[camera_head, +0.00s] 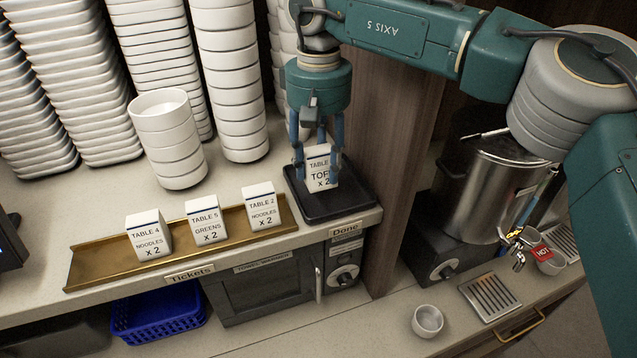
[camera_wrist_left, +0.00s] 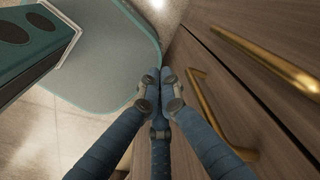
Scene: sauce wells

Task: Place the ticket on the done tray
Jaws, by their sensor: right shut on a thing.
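My right gripper (camera_head: 318,160) comes down from above and is shut on a white ticket (camera_head: 319,176). The ticket's visible print reads "TABLE", "TOFU" partly covered, and "x 2". It is upright over the black done tray (camera_head: 349,203), with its lower edge at or just above the tray surface; I cannot tell if it touches. A "Done" label (camera_head: 345,229) is on the counter edge in front of the tray. My left gripper (camera_wrist_left: 160,90) shows only in the left wrist view, its fingertips close together with nothing seen between them, beside wooden drawer fronts.
Three other tickets, Table 4 (camera_head: 148,236), Table 5 (camera_head: 206,219) and Table 2 (camera_head: 262,206), stand on the brass ticket rail (camera_head: 92,268) left of the tray. Stacked white bowls (camera_head: 167,140) stand behind. A wooden post (camera_head: 395,150) rises right of the tray. A metal urn (camera_head: 492,190) is farther right.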

